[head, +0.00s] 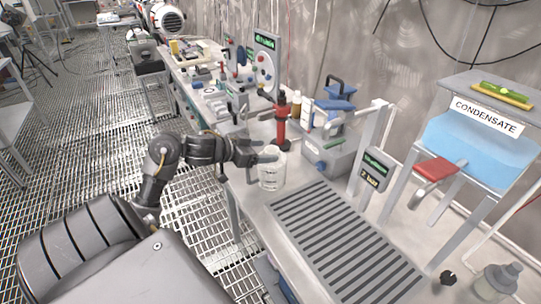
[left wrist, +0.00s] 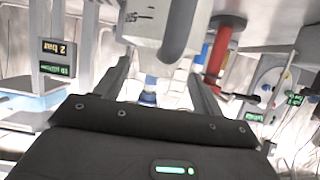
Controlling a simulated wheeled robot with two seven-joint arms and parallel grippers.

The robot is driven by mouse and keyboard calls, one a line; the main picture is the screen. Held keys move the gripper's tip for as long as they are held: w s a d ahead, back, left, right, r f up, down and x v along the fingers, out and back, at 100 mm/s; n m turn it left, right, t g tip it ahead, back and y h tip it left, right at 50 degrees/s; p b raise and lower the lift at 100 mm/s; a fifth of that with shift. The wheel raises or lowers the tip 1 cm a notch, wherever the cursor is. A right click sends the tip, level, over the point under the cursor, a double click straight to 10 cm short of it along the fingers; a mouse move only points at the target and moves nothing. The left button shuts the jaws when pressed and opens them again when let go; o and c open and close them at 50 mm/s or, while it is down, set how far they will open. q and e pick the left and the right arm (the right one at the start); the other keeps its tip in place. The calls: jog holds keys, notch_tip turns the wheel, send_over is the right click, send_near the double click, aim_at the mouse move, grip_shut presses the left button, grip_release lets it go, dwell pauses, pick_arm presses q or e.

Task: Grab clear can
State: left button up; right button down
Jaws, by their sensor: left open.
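The clear can, a whitish, see-through container with markings (head: 271,172), stands upright at the left edge of the bench, beside the slotted grate. My left gripper (head: 262,158) is at its near left side, with its fingers open around or just short of the can's upper part; I cannot tell if they touch it. In the left wrist view, the pale can with dark print (left wrist: 160,28) fills the top middle, just beyond and between the spread fingers of the gripper (left wrist: 160,75). My right gripper is not in view.
A red pump-like post (head: 282,125) stands close behind the can. A slotted grate (head: 340,240) covers the near bench. Several items line the far bench.

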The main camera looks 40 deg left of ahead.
pick_arm(q)
jog(key=x, duration=0.5)
jog(key=shift+s+d+f, duration=0.1)
jog(key=shift+d+f, duration=0.05)
jog(key=shift+c, duration=0.8)
jog(key=c, duration=1.3)
jog(key=shift+c, duration=0.2)
